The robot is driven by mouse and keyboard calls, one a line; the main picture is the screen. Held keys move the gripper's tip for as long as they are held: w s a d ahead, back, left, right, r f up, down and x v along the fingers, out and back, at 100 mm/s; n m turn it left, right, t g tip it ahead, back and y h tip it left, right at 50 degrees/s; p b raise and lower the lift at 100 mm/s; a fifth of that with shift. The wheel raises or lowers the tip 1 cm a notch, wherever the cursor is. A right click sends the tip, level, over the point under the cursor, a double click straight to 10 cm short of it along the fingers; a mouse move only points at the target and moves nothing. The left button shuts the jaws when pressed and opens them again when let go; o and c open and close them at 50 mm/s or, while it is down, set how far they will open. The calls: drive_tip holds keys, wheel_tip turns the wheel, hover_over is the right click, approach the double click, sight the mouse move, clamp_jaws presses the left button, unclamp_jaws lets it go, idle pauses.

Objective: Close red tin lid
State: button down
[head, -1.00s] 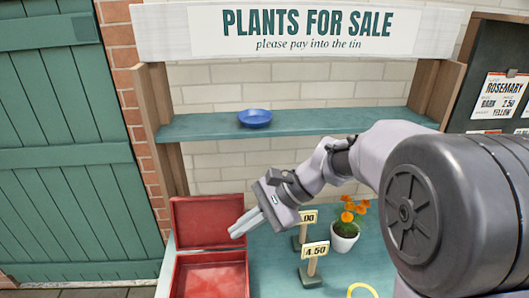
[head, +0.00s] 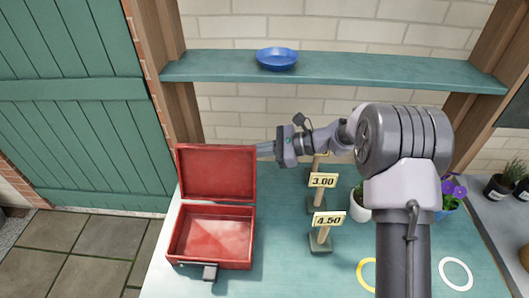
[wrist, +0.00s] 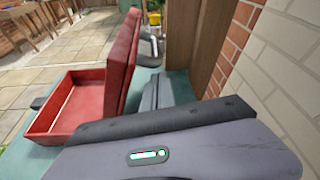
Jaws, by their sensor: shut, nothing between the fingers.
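The red tin (head: 212,236) stands on the left end of the teal table, its inside empty. Its red lid (head: 216,172) is hinged open at the back and stands near upright, leaning slightly back. A dark latch (head: 210,271) shows at the tin's front. My gripper (head: 264,149) is shut and empty, with its fingertips just right of the lid's upper right edge in the head view. In the wrist view, the fingers (wrist: 157,91) are beside the back face of the lid (wrist: 121,62), and the open tin (wrist: 68,104) is at left. I cannot tell whether they touch the lid.
Price signs reading 3.00 (head: 322,181) and 4.50 (head: 328,219) stand right of the tin. A blue bowl (head: 277,58) sits on the shelf (head: 350,70) above. Yellow and white rings (head: 456,273) lie at front right. Table space between tin and signs is clear.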

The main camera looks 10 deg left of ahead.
drive_tip(key=shift+b+x, duration=0.35)
drive_tip(key=shift+x, duration=1.15)
drive_tip(key=shift+r, duration=0.1)
